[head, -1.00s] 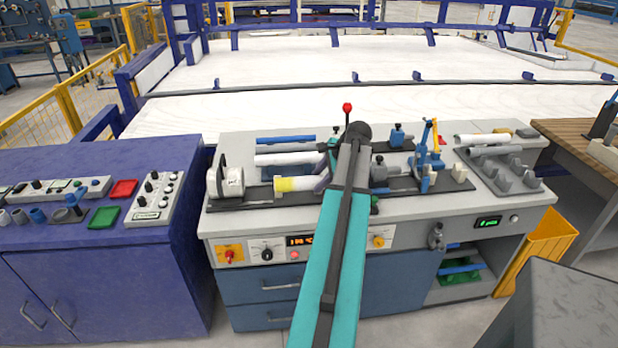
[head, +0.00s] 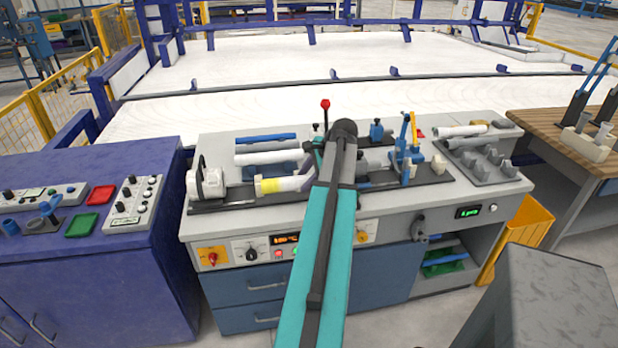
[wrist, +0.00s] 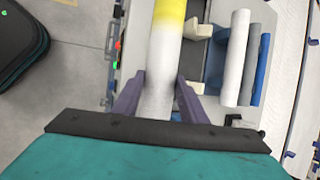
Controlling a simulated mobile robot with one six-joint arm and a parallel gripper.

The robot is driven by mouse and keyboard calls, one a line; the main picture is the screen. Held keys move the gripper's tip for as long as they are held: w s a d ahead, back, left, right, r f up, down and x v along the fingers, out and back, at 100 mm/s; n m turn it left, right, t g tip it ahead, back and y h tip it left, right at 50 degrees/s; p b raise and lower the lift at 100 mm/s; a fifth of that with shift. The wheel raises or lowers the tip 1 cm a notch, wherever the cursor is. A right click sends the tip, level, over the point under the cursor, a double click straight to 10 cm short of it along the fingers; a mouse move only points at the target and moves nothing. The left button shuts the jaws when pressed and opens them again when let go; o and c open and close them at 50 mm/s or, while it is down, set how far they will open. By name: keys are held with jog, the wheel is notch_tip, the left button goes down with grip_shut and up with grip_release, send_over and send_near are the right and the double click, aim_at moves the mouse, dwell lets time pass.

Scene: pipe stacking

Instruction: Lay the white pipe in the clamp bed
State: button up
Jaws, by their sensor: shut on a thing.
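The white pipe with a yellow band (head: 285,184) is in my gripper (head: 312,180), over the dark rail of the clamp bed (head: 237,196). The pipe lies about level along the rail, its yellow end toward the left holder (head: 206,183), with a gap between. In the wrist view my gripper (wrist: 158,97) has a purple finger on each side of the pipe (wrist: 160,65), which points away from me. My arm hides part of the bed, and I cannot tell whether the pipe touches it.
Behind the rail lie a second white pipe (head: 267,158) and a blue pipe (head: 265,138). A blue and yellow upright clamp (head: 407,160) stands right of my arm. A grey rack (head: 485,160) is at the bench's right end. A blue cabinet (head: 90,262) stands left.

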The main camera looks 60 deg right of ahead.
jog(key=w+a+f+n+g+y, duration=0.1)
jog(key=w+a+f+n+y, duration=0.2)
jog(key=w+a, duration=0.95)
jog(key=w+a+f+n+y, duration=0.1)
jog(key=w+a+f+n, duration=0.3)
jog(key=w+a, duration=0.9)
jog(key=w+a+f+n+g+y, duration=0.1)
jog(key=a+n, duration=0.4)
jog(key=a, duration=1.4)
jog(key=w+a+f+n+g+y, duration=0.1)
jog(key=w+a+f+n, duration=0.3)
jog(key=a, duration=1.5)
jog(key=shift+a+f+n+g+y, duration=0.15)
jog(key=shift+a+n+g+y, duration=0.25)
jog(key=shift+g, duration=0.5)
jog(key=shift+s+d, duration=0.1)
jog(key=shift+s, duration=0.05)
